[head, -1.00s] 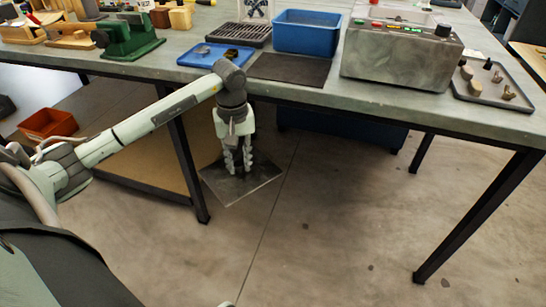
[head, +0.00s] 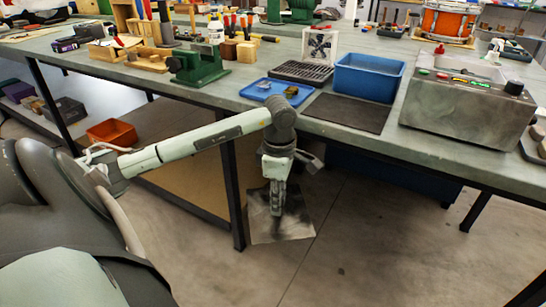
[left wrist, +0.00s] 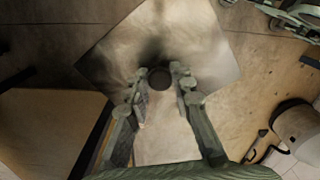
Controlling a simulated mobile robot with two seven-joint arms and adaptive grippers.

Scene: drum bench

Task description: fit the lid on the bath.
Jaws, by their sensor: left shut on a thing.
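The lid (head: 296,226) is a square, shiny metal plate hanging in front of the bench, below its top. My left gripper (head: 277,205) points down and is shut on the lid's knob. In the left wrist view the dark round knob (left wrist: 159,78) sits between the fingertips, with the lid plate (left wrist: 205,45) spread out behind it. The bath (head: 462,117) is a grey metal box with a row of coloured buttons on its top, standing on the bench at the right. My right gripper is not in view.
The bench edge (head: 345,137) lies between the lid and the bath. A dark mat (head: 347,113) lies left of the bath. Behind it stand a blue bin (head: 368,78) and a black grate (head: 302,72). A blue tray (head: 262,90) holds small items. The floor in front is clear.

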